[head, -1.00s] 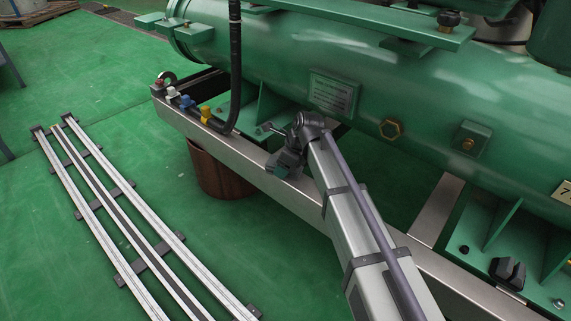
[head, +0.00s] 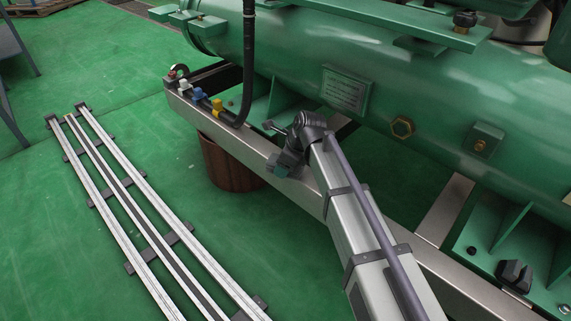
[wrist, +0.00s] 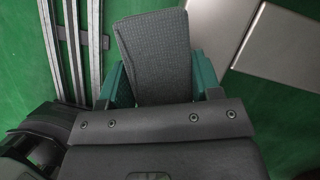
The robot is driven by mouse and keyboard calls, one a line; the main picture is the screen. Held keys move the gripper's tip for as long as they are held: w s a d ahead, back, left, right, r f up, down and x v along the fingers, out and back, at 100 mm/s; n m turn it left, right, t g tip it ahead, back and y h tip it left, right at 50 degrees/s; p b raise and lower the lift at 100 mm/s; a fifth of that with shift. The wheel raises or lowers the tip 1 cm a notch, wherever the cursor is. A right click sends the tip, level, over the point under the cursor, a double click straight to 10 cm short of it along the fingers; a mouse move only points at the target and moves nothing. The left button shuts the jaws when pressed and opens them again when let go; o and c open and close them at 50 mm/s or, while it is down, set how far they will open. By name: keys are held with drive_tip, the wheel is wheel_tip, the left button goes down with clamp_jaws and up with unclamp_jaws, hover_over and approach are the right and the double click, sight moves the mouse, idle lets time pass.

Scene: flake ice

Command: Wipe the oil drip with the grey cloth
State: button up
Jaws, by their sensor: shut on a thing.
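My gripper (head: 281,168) hangs beside the steel frame beam in the head view, at the end of my arm. In the wrist view its two teal fingers (wrist: 158,82) are shut on the grey cloth (wrist: 154,40). The cloth is a dark grey, woven, folded pad that sticks out past the fingertips. It cannot be made out in the head view. I cannot make out an oil drip in either view.
The steel beam (head: 320,193) runs under the large green vessel (head: 430,95). A brown bucket (head: 229,165) stands on the floor below it. Several coloured valves (head: 201,93) sit at the beam's left end. Floor rails (head: 140,215) lie left, with clear green floor around.

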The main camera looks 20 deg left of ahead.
drive_tip(key=shift+r+p, duration=2.6)
drive_tip(key=shift+r, duration=0.45)
